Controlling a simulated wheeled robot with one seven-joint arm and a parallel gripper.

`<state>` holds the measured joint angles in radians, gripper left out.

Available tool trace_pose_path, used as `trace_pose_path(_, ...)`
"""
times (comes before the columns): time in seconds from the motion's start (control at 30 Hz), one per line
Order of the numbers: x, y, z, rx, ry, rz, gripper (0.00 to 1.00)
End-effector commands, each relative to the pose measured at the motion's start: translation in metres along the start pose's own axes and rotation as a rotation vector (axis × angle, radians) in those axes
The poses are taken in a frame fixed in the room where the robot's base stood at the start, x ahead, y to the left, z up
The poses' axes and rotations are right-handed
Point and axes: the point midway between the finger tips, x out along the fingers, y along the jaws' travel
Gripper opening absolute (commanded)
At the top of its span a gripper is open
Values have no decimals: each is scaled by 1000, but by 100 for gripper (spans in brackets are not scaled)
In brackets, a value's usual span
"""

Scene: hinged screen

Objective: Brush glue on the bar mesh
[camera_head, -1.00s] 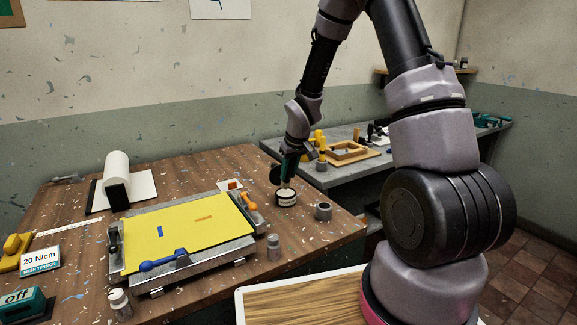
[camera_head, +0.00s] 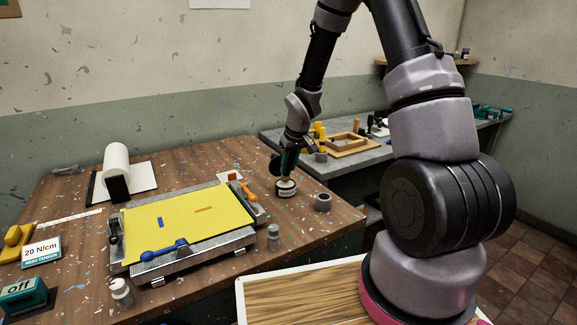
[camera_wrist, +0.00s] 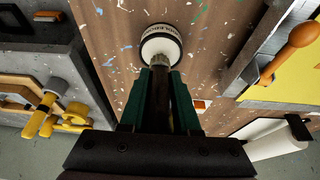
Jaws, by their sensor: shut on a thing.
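My gripper (camera_head: 288,162) is shut on a brush (camera_wrist: 173,95) with a dark handle and pale metal end, pointing down over a small white-and-black glue jar (camera_head: 286,190). In the wrist view the brush end reaches the jar (camera_wrist: 160,42); I cannot tell how deep the bristles are. The yellow mesh (camera_head: 190,225) lies flat on a grey metal frame (camera_head: 205,262) left of the jar, with a small blue strip (camera_head: 160,222) and an orange strip (camera_head: 204,209) on it. A blue handle (camera_head: 165,249) and an orange handle (camera_head: 248,191) sit at the frame's edges.
A small grey cup (camera_head: 322,203) stands right of the jar and a lidded bottle (camera_head: 274,236) in front. Another bottle (camera_head: 121,293), a tension sign (camera_head: 42,251) and an "off" box (camera_head: 24,294) stand at left. A grey bench (camera_head: 380,158) holds a wooden frame.

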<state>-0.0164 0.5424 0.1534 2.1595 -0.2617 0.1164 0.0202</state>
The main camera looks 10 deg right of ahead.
Motion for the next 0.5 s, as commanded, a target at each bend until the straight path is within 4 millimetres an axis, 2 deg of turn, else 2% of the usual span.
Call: trace_pose_path(0.5,6,0,2,0,-1,0,0)
